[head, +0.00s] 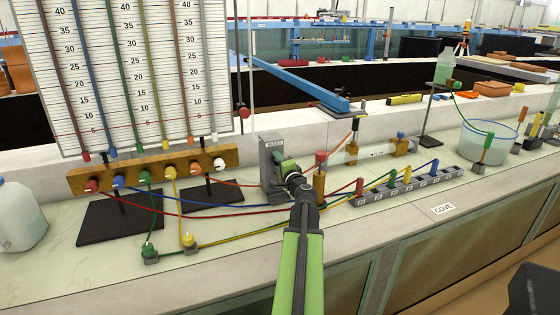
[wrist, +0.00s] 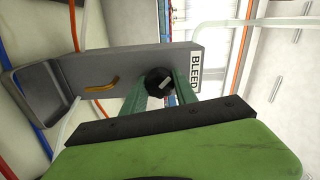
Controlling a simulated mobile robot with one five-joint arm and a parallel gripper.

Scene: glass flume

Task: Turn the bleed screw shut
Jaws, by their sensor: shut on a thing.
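The bleed screw (wrist: 157,81) is a black round knob with a pale line across its face. It sits on the grey bleed block (wrist: 75,72), which bears a "BLEED" label (wrist: 195,73) and a curved brass-coloured mark (wrist: 101,85). My gripper (wrist: 160,92) has its green fingers on both sides of the knob and is shut on it. In the head view the block (head: 267,158) stands upright on the bench, with my gripper (head: 287,168) at its front. There the knob is hidden by my gripper.
A wooden manifold (head: 140,171) with coloured valves stands left under the tube board. A grey row of numbered sockets (head: 410,187) and a brass post with red cap (head: 319,180) are to the right. Coloured hoses (head: 230,213) cross the bench around the block. The front ledge is clear.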

